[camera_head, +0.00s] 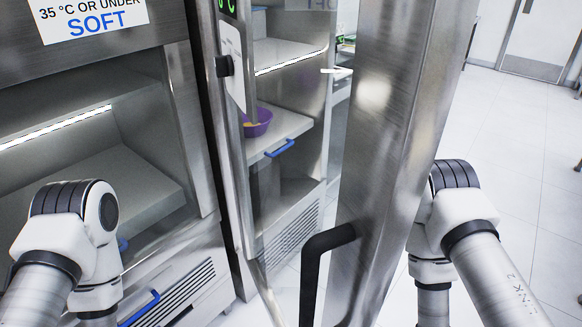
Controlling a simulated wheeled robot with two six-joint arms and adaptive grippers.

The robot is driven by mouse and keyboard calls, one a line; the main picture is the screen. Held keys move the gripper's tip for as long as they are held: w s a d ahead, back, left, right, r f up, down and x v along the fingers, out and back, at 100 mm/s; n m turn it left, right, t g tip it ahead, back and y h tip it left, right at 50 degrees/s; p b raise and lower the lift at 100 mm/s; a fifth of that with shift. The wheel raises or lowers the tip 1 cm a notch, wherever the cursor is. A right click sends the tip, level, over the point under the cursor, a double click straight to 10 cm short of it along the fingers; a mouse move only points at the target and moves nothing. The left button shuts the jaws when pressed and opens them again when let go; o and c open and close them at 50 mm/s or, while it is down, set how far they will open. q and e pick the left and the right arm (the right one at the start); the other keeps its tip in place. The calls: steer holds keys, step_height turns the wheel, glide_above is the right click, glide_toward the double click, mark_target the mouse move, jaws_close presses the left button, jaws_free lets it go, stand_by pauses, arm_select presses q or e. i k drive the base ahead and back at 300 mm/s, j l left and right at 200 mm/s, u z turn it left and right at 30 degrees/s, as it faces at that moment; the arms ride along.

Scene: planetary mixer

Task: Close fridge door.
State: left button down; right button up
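The fridge door (385,130) stands open as a tall steel-edged panel, right of the middle, with a black bar handle (318,260) low on it. Left of its steel edge I see into a lit cabinet (285,130) with shelves; a purple bowl (260,122) stands on one. My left arm is in the lower left, in front of another cabinet. Neither gripper shows.
At the left is an open, lit cabinet (100,175) with a sign reading "SOFT" (90,18) above it. Blue handles (280,148) show at the shelf fronts.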

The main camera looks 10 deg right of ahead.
mark_target(409, 56)
steer(key=k+j+z, duration=0.35)
steer(key=k+j, duration=0.55)
steer(key=j, duration=0.15)
